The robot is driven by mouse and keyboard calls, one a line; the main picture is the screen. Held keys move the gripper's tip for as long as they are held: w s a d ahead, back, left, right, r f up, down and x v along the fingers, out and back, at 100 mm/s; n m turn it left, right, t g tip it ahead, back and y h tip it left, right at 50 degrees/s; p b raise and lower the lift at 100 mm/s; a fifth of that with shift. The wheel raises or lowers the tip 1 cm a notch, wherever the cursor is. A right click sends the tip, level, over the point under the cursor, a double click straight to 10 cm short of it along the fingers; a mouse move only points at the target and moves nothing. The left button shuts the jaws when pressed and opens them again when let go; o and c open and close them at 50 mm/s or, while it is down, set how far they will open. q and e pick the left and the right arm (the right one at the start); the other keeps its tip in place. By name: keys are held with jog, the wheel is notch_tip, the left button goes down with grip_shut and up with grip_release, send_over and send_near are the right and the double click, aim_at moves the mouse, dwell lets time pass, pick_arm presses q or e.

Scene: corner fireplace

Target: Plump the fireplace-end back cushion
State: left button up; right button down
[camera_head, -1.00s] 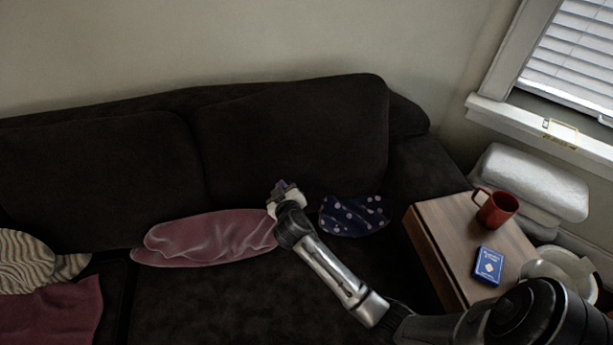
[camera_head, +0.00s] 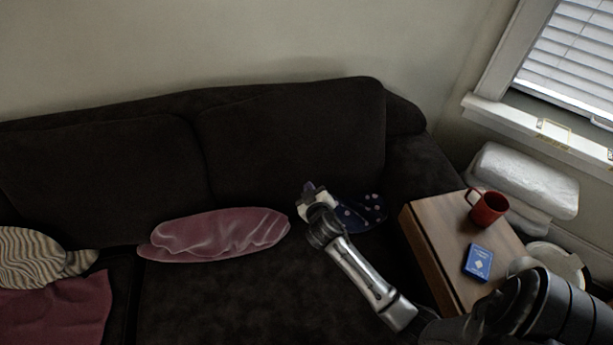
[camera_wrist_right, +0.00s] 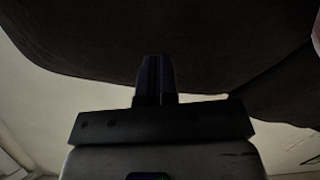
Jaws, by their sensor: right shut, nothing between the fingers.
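Two dark back cushions stand side by side on the dark sofa: the right one (camera_head: 300,140) and the left one (camera_head: 100,180). No fireplace is in view, so I cannot tell which end it is at. My right gripper (camera_head: 308,188) is in front of the lower part of the right back cushion, between a pink pillow and a polka-dot pillow. In the right wrist view its fingers (camera_wrist_right: 155,75) are shut and empty, with a dark upholstered surface beyond them; contact cannot be told. My left gripper is not in view.
The pink pillow (camera_head: 215,235) lies left of my gripper, and the navy polka-dot pillow (camera_head: 368,212) is partly behind it. At right, a wooden side table (camera_head: 425,240) holds a red mug (camera_head: 488,208) and a blue card box (camera_head: 477,263). A striped pillow (camera_head: 35,258) lies far left.

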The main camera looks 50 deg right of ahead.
aim_at(309, 177)
jog(key=shift+w+d, duration=0.1)
jog(key=shift+w, duration=0.05)
jog(key=shift+b+x, duration=0.3)
jog(key=shift+x, duration=0.55)
jog(key=shift+w+d+f, duration=0.2)
jog(key=shift+w+d, duration=0.2)
jog(key=shift+w, duration=0.15)
jog(key=shift+s+d+r, duration=0.15)
jog(key=shift+s+d, duration=0.1)
jog(key=shift+s, duration=0.15)
jog(key=s+d+p, duration=0.2)
jog(key=s, duration=0.1)
jog(key=shift+r, duration=0.15)
jog(key=shift+s+d+r+p, duration=0.1)
jog(key=shift+s+d+p, duration=0.3)
jog(key=shift+s, duration=0.25)
jog(key=shift+s+d+p, duration=0.4)
jog(key=shift+s, duration=0.2)
jog(key=shift+s+d+p, duration=0.35)
jog(key=shift+s+d, duration=0.2)
jog(key=shift+s, duration=0.3)
